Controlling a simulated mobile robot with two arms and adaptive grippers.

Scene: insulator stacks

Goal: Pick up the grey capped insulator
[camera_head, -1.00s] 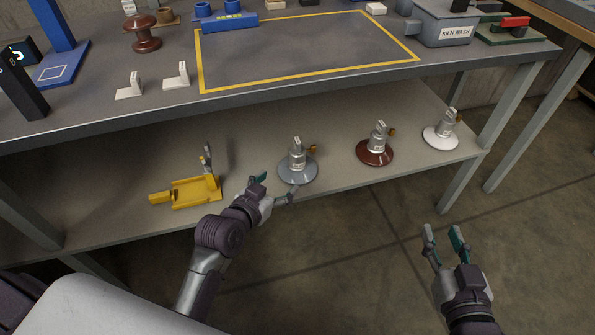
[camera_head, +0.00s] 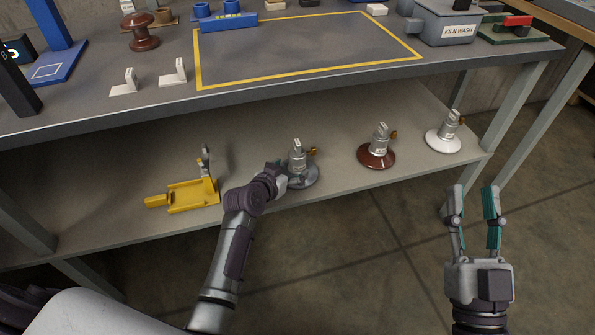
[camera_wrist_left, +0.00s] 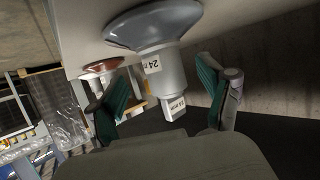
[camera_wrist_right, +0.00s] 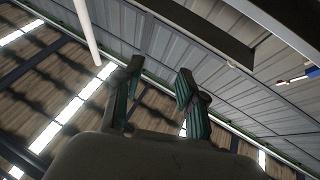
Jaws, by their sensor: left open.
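The grey capped insulator (camera_head: 298,160) stands upright on the lower shelf, with a grey disc at its base and a metal cap on top. In the left wrist view the insulator (camera_wrist_left: 168,68) appears upside down, its cap lying between the two finger pads. My left gripper (camera_head: 287,172) is at the insulator's left front side in the head view, and its fingertips are partly hidden there. The left wrist view shows the left gripper (camera_wrist_left: 170,95) open around the cap, with no clear contact. My right gripper (camera_head: 474,190) is open and empty in front of the shelf's right end.
A brown capped insulator (camera_head: 377,150) and a white one (camera_head: 444,136) stand to the right on the lower shelf (camera_head: 335,185). A yellow fixture (camera_head: 190,195) lies to the left. The worktop (camera_head: 110,110) overhangs the shelf.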

